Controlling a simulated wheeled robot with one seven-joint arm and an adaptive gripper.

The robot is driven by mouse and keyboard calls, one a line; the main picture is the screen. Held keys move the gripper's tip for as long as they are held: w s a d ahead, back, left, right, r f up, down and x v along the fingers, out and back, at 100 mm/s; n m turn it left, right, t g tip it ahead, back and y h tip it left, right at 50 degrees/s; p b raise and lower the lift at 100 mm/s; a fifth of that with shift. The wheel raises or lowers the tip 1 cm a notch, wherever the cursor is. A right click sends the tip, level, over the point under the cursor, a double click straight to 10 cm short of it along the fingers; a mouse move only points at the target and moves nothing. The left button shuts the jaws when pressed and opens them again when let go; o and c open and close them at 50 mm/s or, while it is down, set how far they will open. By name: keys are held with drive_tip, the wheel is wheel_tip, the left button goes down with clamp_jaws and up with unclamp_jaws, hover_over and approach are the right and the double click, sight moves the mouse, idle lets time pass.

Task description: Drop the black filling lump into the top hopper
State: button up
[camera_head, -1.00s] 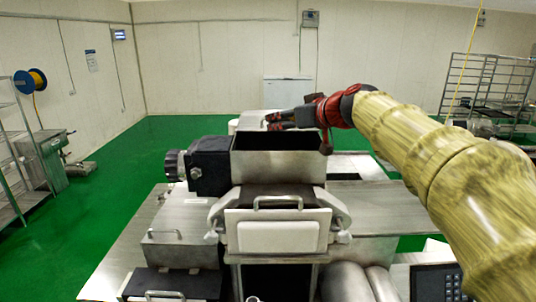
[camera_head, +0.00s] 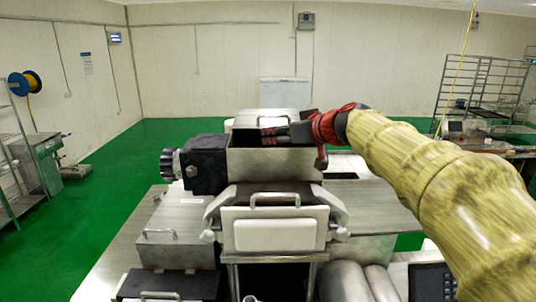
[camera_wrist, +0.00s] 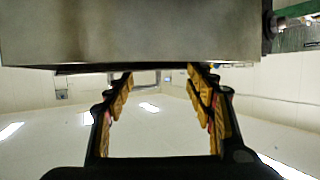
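The top hopper (camera_head: 270,163) is a metal box on top of the machine, with its opening facing up. My gripper (camera_head: 272,135) reaches in from the right, with its fingers low over the opening, near the rim. In the wrist view my gripper (camera_wrist: 158,78) has its two padded fingers spread apart, with a clear gap and nothing seen between them. A metal wall (camera_wrist: 135,35), likely the hopper's, fills the top of that view near the fingertips. The black filling lump is not seen in either view. The inside of the hopper is hidden by its front wall.
A black motor block with a knob (camera_head: 205,163) sits left of the hopper. A white-fronted panel with a handle (camera_head: 275,232) stands in front, below it. A metal table surface (camera_head: 375,205) extends right. A wire rack (camera_head: 485,90) stands at the back right.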

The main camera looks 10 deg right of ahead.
drive_tip(key=shift+o, duration=1.3)
drive_tip(key=v, duration=1.2)
